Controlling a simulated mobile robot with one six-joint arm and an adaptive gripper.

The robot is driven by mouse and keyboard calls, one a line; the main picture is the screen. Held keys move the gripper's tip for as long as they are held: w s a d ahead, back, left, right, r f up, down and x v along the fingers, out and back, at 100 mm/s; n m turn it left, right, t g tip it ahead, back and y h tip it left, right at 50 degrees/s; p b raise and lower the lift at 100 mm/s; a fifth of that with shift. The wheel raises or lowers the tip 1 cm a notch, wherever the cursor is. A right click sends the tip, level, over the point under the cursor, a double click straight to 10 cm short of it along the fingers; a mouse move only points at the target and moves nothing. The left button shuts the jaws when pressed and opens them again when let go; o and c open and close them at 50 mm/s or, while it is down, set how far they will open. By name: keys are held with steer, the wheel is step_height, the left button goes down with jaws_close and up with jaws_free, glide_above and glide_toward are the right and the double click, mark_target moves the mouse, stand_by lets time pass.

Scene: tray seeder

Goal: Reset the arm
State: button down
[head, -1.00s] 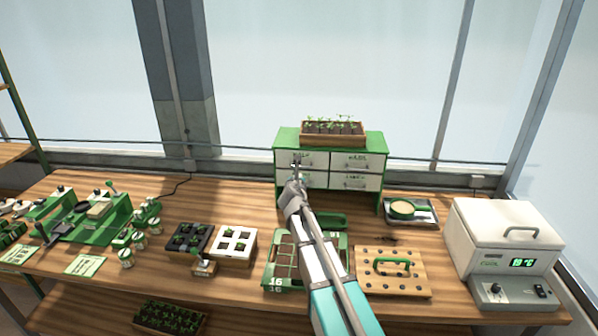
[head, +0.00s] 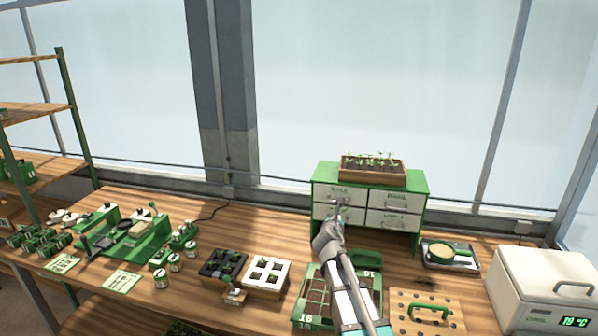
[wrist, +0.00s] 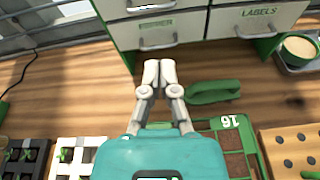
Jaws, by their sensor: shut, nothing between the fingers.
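My gripper (wrist: 158,72) is shut and empty. In the wrist view its fingertips meet over the bare wood just in front of the green and white drawer cabinet (wrist: 125,35). In the head view my gripper (head: 338,212) overlaps the front of the cabinet (head: 421,185), at its left column of drawers. My arm reaches up from the bottom of the picture, over part of the green tray marked 16 (head: 306,318).
A wooden box of seedlings (head: 373,170) stands on the cabinet. Black (head: 221,268) and white (head: 266,271) pot trays lie left. A green seeder (head: 130,240) is further left.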

steer(key=s+d+f+m+g, duration=0.2)
steer(key=s+f+m+g, duration=0.25)
steer(key=s+m, duration=0.35)
steer(key=s+d+f+m+g, duration=0.25)
steer(key=s+f+m, duration=0.3)
steer(key=m, duration=0.35)
steer(key=s+a+f+m+g+y, duration=0.2)
steer(key=s+a+m+g, duration=0.1)
steer(key=s+m, duration=0.4)
steer(key=s+a+f+m+g+y, duration=0.2)
steer(key=s+a+m+g+y, duration=0.1)
steer(key=s+m, duration=0.4)
steer(key=shift+s+a+g, duration=0.15)
steer(key=shift+s+g, duration=0.55)
steer(key=shift+s, duration=1.2)
